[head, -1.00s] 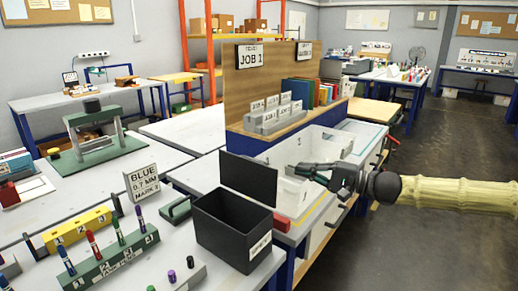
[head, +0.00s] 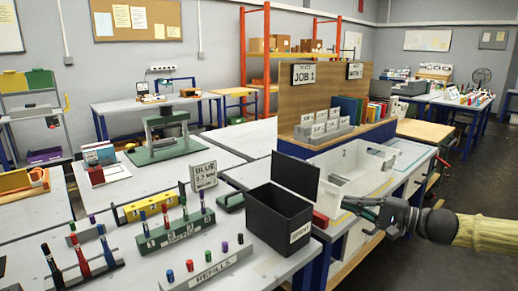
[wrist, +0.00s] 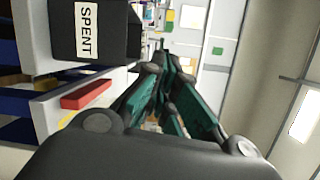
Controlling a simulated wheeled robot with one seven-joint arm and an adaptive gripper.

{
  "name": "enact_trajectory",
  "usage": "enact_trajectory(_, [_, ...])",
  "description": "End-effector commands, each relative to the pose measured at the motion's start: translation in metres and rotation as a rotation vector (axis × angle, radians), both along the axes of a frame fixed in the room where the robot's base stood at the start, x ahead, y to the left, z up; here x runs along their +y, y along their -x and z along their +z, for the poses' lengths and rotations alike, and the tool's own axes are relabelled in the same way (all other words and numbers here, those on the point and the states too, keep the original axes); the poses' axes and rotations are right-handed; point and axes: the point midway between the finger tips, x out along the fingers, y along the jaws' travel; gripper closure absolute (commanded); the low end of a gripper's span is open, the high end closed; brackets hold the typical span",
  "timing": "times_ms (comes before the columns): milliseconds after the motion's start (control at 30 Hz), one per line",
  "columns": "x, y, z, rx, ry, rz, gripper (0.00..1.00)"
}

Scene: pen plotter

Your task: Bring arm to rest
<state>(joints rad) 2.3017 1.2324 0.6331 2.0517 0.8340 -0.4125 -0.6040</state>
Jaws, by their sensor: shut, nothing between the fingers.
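My gripper (head: 362,205) is at the right of the head view, in front of the white bin and right of the black box. Its fingers are together and hold nothing. In the wrist view the dark green fingers (wrist: 168,75) point away from the camera. My arm reaches in from the right edge of the head view.
The black SPENT box (head: 279,212) stands at the table's front edge, with a red block (head: 320,220) beside it. A white bin (head: 350,165) lies behind my gripper. Pen racks (head: 165,230) fill the left table. Open floor (head: 480,190) lies at the right.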

Motion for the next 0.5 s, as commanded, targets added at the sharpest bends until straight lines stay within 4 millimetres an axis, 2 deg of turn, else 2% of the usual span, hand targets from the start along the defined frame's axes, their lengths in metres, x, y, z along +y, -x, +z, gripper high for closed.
enact_trajectory(267, [0.024,0.011,-0.049,0.090,0.101,0.025,1.00])
enact_trajectory(367, [0.038,0.017,-0.073,0.130,0.152,0.042,1.00])
enact_trajectory(500, [0.060,0.033,-0.117,0.205,0.250,0.073,1.00])
